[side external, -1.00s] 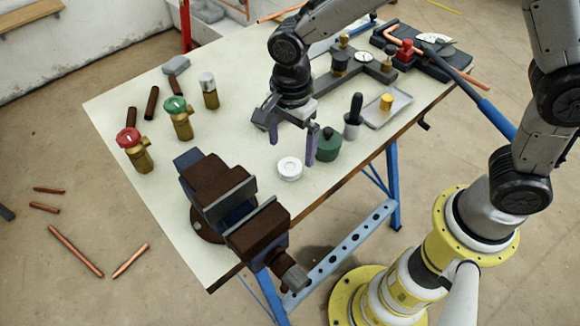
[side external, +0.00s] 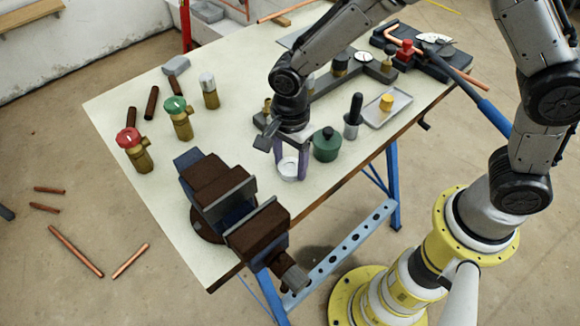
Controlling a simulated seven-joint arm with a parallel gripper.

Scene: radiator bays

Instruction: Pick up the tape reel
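The tape reel (side external: 288,172) is a small white ring lying on the pale bench top, right of the bench vise. My gripper (side external: 291,169) points down with its two purple fingers low around the reel, one at its left and one at its right. The fingers stand apart with the reel between them. The reel looks to be still on the bench. Whether the fingers touch its sides cannot be made out, and its upper part is partly hidden by the gripper.
The brown bench vise (side external: 232,205) stands close at the left. A green pot (side external: 327,144) is close beside the right finger, with a dark-handled tool (side external: 353,117) behind it. Green-topped (side external: 178,118) and red-topped (side external: 134,150) valves stand at the left. Bench space between is clear.

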